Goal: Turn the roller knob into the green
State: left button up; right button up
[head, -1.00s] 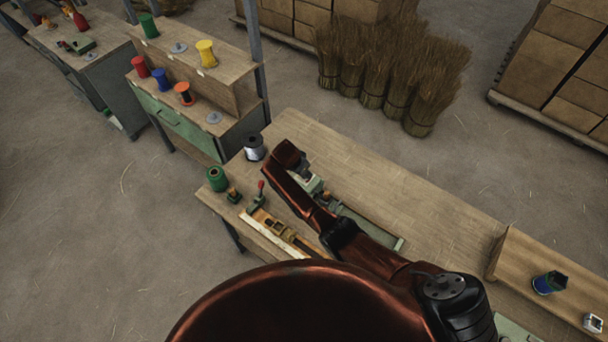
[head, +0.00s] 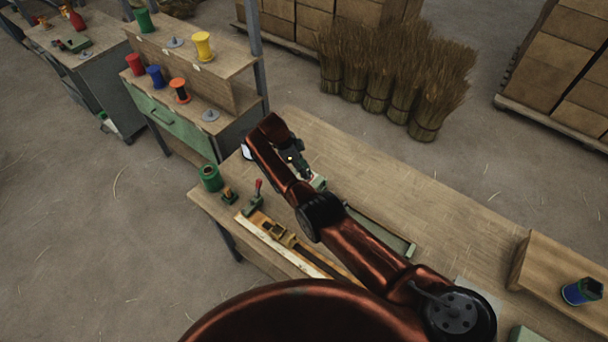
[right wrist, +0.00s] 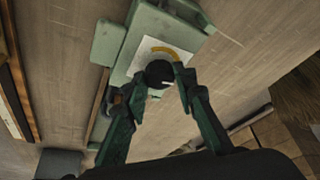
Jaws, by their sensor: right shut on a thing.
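The roller knob (right wrist: 159,73) is a round black knob on a white dial plate (right wrist: 147,52) of a pale green machine (right wrist: 117,43) in the right wrist view. A yellow arc shows above the knob; I see no green sector on the dial. A small white mark shows at the knob's lower right. My right gripper (right wrist: 160,79) has a dark green finger on either side of the knob and is shut on it. In the head view the right gripper (head: 306,174) reaches down to the machine; the knob is hidden there. My left gripper is not in view.
A wooden bench (head: 430,215) carries the machine. A green spool (head: 210,177), a red-handled lever (head: 257,190) and a long wooden piece (head: 285,240) are at its left. A raised wooden stand (head: 550,275) holds a blue cup (head: 581,291). The bench's right middle is clear.

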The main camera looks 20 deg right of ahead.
jog(key=shift+d+m+g+b, duration=0.1)
jog(key=shift+m+g+b, duration=0.2)
jog(key=shift+m+b, duration=0.55)
jog(key=o, duration=1.2)
jog(key=shift+c, duration=0.2)
jog(key=shift+w+r, duration=0.1)
jog(key=v, duration=1.1)
jog(key=shift+r, duration=0.45)
